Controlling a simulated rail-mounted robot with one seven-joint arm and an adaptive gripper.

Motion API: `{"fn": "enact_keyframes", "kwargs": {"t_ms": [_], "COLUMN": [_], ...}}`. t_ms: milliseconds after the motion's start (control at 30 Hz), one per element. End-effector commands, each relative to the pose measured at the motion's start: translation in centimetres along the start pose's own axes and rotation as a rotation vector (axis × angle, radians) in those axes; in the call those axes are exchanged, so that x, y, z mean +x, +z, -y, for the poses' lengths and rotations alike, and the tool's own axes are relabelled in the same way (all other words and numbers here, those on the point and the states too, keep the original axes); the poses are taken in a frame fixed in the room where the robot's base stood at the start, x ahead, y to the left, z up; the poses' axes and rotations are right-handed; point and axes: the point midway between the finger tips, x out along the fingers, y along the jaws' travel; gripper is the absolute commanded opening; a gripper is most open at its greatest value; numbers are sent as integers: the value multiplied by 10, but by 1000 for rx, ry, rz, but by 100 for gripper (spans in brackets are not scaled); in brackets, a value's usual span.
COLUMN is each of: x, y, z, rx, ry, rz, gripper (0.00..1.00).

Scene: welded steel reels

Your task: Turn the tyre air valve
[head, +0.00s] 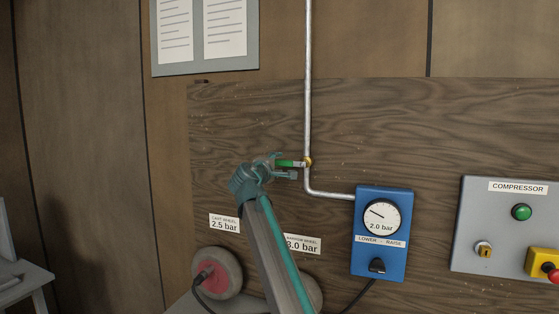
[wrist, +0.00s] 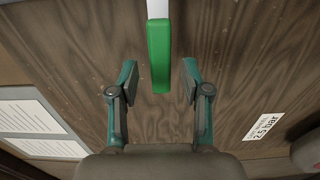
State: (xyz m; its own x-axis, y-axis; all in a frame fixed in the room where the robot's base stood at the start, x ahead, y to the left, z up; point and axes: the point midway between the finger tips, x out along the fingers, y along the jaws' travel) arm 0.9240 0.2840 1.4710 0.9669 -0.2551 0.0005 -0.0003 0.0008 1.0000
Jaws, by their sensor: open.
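The air valve has a green lever handle (head: 285,163) that points left, lying about level, from a brass body (head: 308,161) on the vertical pipe. My gripper (head: 284,168) is at the handle, reaching up from below left and partly covering it. In the wrist view the green handle (wrist: 159,55) comes down between the two spread fingers of my gripper (wrist: 160,82), with a gap on each side. The fingers are open and hold nothing. I cannot tell how deep the handle sits between them. The brass body is not visible in the wrist view.
The pipe (head: 308,80) bends right below the valve into a blue regulator box (head: 381,258) with a gauge marked 2.0 bar. A grey compressor panel (head: 480,230) is at right. Pressure labels (head: 224,223) and a reel (head: 228,268) sit lower left. The wooden board above is clear.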

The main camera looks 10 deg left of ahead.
Motion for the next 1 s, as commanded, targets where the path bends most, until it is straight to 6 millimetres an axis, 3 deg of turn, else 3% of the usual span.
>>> {"fn": "enact_keyframes", "kwargs": {"t_ms": [200,567,867,1000], "x": [23,26,26,26], "y": [-1,0,0,0], "z": [0,1,1,1], "rx": [-1,1,1,1], "ry": [-1,0,-1,-1], "rz": [0,-1,-1,0], "gripper": [48,48,0,0]}}
